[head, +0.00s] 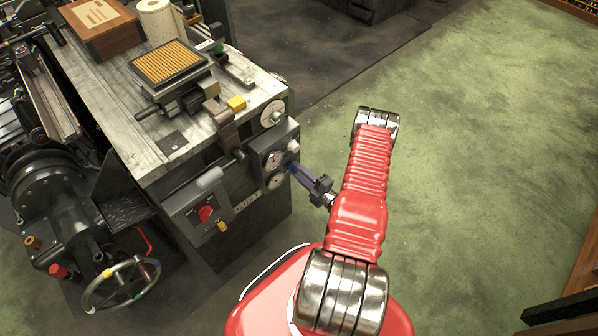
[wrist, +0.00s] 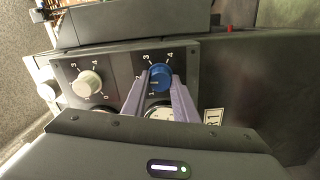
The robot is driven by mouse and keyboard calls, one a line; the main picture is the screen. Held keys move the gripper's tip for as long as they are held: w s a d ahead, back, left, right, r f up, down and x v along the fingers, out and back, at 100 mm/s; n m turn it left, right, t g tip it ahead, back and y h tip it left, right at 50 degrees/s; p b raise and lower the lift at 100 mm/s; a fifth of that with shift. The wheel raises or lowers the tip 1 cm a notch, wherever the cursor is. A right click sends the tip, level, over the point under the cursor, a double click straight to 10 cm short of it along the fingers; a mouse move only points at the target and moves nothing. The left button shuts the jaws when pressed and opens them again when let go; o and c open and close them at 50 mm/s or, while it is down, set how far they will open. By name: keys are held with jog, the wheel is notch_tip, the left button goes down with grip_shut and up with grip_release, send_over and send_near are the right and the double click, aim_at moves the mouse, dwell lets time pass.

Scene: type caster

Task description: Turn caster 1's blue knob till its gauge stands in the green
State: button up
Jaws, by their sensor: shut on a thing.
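Caster 1's blue knob (wrist: 160,77) is on a dark panel in the wrist view, with a numbered scale around it. My gripper (wrist: 159,86) is shut on this knob, one finger on each side. In the head view my gripper (head: 292,167) reaches the panel from the right. A round white gauge (wrist: 160,113) shows between the fingers below the knob, its lower part hidden by my gripper's body. I cannot read its needle or see a green zone. In the head view two small pale gauges (head: 274,159) sit on the panel, too small to read.
A white knob (wrist: 88,83) with its own scale is left of the blue one in the wrist view. A red button (head: 206,213) and a lever with a pale grip (head: 210,178) are left of the panel. A handwheel (head: 121,285) stands further left. The green floor (head: 470,150) at right is clear.

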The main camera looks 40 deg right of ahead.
jog(key=shift+s+d+f+m, duration=0.1)
jog(key=shift+f+m, duration=0.05)
jog(key=shift+m, duration=0.25)
jog(key=o, duration=1.1)
jog(key=shift+c, duration=0.2)
jog(key=s, duration=1.3)
jog(key=shift+s, duration=0.35)
jog(key=shift+d, duration=0.1)
